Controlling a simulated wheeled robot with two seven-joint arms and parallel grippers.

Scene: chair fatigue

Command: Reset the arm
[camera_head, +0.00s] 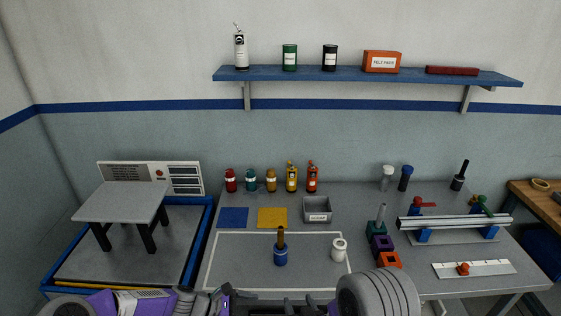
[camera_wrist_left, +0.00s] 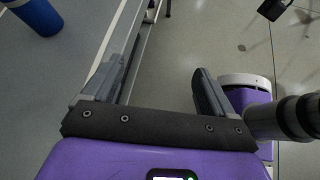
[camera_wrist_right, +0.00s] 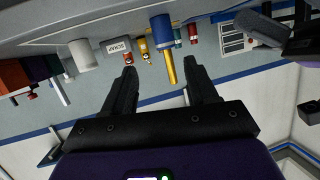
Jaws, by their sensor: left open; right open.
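My right gripper (camera_head: 270,306) is at the bottom middle of the head view, partly cut off by the frame edge, in front of the bench's near edge. In the right wrist view its fingers (camera_wrist_right: 158,70) are apart and hold nothing. A blue-based tool with a yellow-brown handle (camera_wrist_right: 165,50) shows upside down beyond them; it stands upright on the bench (camera_head: 280,256). My left gripper (camera_wrist_left: 160,75) is open and empty in the left wrist view, above the floor beside the bench edge. In the head view only part of my purple left arm shows at the bottom left.
The bench holds a white cup (camera_head: 339,250), a grey bin (camera_head: 317,210), several bottles (camera_head: 292,178), coloured blocks (camera_head: 389,260) and a metal rail (camera_head: 455,223). A grey stool (camera_head: 125,202) stands in a blue-edged bay at left. A shelf (camera_head: 365,76) hangs above.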

